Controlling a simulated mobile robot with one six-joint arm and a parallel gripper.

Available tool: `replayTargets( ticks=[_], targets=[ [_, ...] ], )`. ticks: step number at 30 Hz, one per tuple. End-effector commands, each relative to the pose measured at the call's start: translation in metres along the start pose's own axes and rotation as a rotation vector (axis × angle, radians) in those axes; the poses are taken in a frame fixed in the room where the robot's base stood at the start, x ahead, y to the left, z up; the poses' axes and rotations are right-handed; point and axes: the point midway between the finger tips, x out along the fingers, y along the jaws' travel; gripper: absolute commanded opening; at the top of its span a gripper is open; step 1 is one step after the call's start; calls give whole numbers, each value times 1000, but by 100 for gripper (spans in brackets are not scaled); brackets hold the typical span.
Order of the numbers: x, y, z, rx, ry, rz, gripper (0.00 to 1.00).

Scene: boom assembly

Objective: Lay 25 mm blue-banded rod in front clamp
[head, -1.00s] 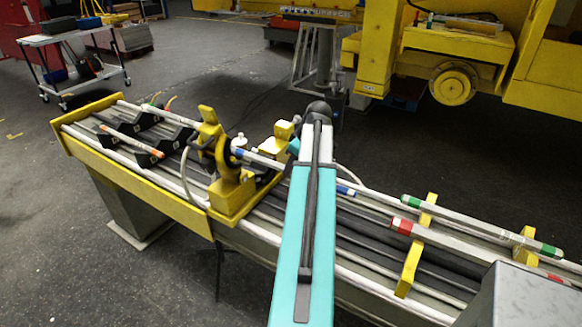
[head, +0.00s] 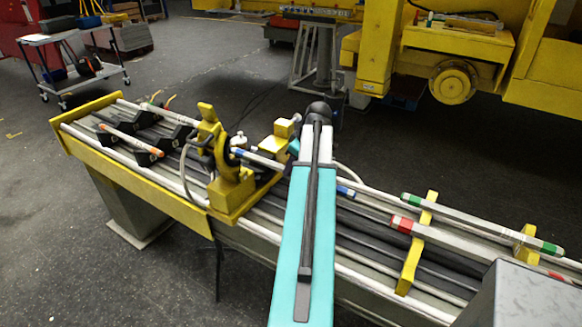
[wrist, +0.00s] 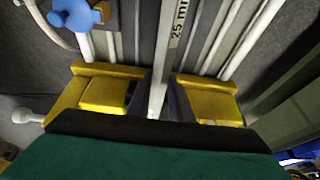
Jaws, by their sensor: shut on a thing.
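The white rod with blue bands (head: 262,159) lies lengthwise above the bench in the head view. Its left end is close to the yellow clamp with a dark round opening (head: 232,183); I cannot tell whether it touches it. Another blue band (head: 345,191) shows right of my arm. My gripper is hidden behind my teal arm in the head view. In the wrist view my gripper (wrist: 158,105) is shut on the rod (wrist: 181,25), which carries a "25 mm" label. Yellow blocks (wrist: 105,95) flank the dark fingers. The grasp itself is partly hidden.
Red- and green-banded rods (head: 480,225) lie on yellow supports (head: 411,265) at the right. A grey box (head: 525,295) stands at lower right. Floor lies open in front of the bench.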

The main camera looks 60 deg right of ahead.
Motion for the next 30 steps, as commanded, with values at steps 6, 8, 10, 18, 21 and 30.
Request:
replayTargets(
  ticks=[6,8,10,18,21,30],
  targets=[
    [4,0,2,0,2,1,0],
    [6,0,2,0,1,1,0],
    [7,0,3,0,2,1,0],
    [12,0,5,0,1,1,0],
    [14,0,6,0,1,1,0],
    [20,0,8,0,1,0,0]
  ],
)
